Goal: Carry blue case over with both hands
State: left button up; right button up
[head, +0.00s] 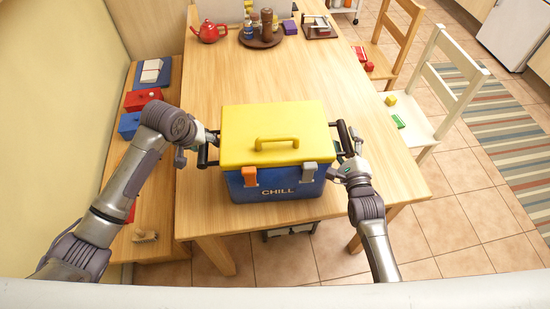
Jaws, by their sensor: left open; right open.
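The blue case (274,188) has a yellow lid with a yellow top handle, an orange and a grey latch, and the word CHILL on its front. It stands upright near the front edge of the wooden table (230,85). A black handle sticks out on each side. My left gripper (203,143) is open at the left handle. My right gripper (347,156) is open at the right handle. I cannot tell whether either gripper touches its handle.
A red teapot (209,32), a round tray (262,41) with bottles and a napkin holder (318,28) stand at the far end. A bench (168,205) with boxes runs along the left. White (440,85) and wooden chairs (394,35) stand at the right. The middle table is clear.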

pick_arm(q)
jog(key=shift+c, duration=0.2)
pick_arm(e)
jog(key=shift+c, duration=0.2)
pick_arm(q)
grip_shut()
pick_arm(e)
grip_shut()
